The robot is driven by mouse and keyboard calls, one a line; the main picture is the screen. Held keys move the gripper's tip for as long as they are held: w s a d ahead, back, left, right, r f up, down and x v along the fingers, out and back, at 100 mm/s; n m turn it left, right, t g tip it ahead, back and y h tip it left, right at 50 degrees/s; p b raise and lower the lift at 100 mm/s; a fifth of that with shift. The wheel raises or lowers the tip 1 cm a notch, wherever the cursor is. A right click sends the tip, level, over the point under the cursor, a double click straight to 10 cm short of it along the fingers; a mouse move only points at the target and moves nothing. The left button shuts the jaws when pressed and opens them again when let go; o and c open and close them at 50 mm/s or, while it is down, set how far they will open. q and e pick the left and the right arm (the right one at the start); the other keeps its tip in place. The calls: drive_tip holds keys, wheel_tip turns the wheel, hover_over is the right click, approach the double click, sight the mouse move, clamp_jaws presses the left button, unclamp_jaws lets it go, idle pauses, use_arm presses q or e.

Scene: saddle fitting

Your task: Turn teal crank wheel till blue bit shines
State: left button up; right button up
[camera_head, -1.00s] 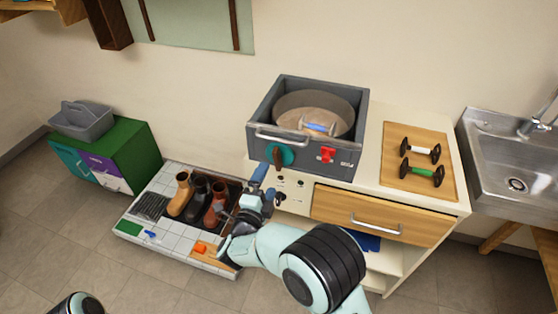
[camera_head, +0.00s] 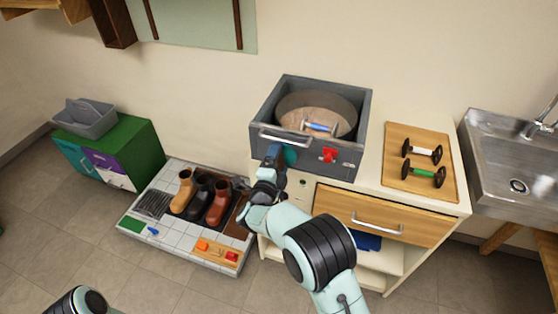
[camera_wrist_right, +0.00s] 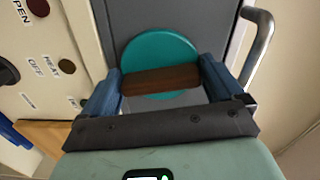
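The teal crank wheel (camera_head: 291,155) is on the front of a grey box, partly hidden by my right gripper (camera_head: 274,157). In the right wrist view, the wheel (camera_wrist_right: 160,55) faces me with a brown bar handle (camera_wrist_right: 160,80) across it. My right gripper (camera_wrist_right: 162,82) is open there, its two blue fingers at either end of the handle. I cannot tell if they touch it. The blue bit (camera_head: 318,126) lies in the round drum (camera_head: 316,104) in the box; its shine is too small to judge. My left gripper is not in view.
A red knob (camera_head: 329,155) and a metal bar handle (camera_head: 284,137) are near the wheel on the box front. A tiled tray (camera_head: 185,243) with boots is below left.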

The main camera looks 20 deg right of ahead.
drive_tip(key=shift+n, duration=0.4)
drive_tip(key=n, duration=0.3)
drive_tip(key=shift+n, duration=0.4)
drive_tip(key=n+p, duration=0.2)
drive_tip(key=n, duration=0.2)
drive_tip(key=shift+n, duration=0.3)
drive_tip(key=n+p, duration=0.2)
drive_tip(key=n, duration=0.3)
drive_tip(key=shift+r, duration=0.1)
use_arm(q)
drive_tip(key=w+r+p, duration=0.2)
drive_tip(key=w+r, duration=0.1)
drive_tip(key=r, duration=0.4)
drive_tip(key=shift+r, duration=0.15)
use_arm(e)
drive_tip(key=n, duration=0.5)
use_arm(q)
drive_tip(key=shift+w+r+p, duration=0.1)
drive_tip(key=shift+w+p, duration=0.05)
drive_tip(key=shift+p, duration=0.2)
use_arm(e)
drive_tip(key=shift+n, duration=0.4)
drive_tip(key=o, duration=0.7)
